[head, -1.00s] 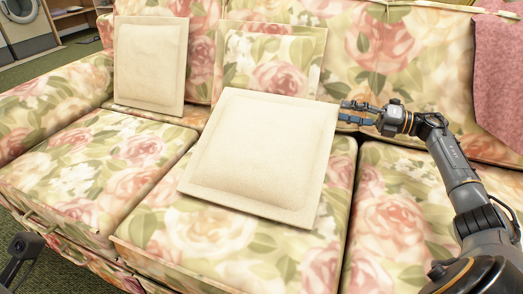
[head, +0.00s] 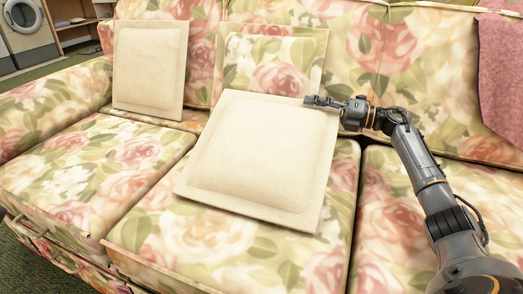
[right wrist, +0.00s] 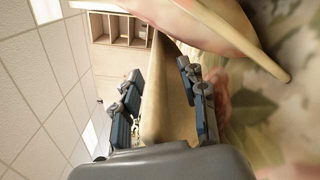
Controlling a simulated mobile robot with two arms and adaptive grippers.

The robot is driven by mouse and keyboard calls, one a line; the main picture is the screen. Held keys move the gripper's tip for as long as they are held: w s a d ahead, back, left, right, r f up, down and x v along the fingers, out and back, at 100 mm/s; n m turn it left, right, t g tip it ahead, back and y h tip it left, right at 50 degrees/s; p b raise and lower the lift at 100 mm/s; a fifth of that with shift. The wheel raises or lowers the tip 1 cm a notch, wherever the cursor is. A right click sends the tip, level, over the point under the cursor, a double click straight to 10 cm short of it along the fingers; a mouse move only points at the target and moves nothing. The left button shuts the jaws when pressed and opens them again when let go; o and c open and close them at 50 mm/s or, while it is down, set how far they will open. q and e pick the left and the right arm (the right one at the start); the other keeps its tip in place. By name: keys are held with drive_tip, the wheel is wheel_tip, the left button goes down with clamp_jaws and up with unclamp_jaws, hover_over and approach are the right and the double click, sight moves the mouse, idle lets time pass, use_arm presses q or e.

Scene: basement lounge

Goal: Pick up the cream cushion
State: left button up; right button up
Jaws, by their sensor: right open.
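A square cream cushion (head: 258,160) lies tilted on the middle seat of the floral sofa, its back edge raised against a floral cushion. A second cream cushion (head: 150,68) leans upright at the left of the sofa back. My right gripper (head: 320,101) is at the near cushion's upper right corner. In the right wrist view, the open fingers of this gripper (right wrist: 162,98) stand on both sides of a cream-tan cushion edge (right wrist: 168,85). Whether they touch it I cannot tell. My left gripper is not in view.
A floral cushion (head: 272,62) leans behind the near cream cushion. A pink throw (head: 502,75) hangs over the sofa back at the right. The right seat (head: 385,225) is clear apart from my arm above it. A washing machine (head: 22,28) stands far back left.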

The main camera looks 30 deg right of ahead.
drive_tip(key=shift+c, duration=0.5)
clamp_jaws()
drive_tip(key=shift+r, duration=0.15)
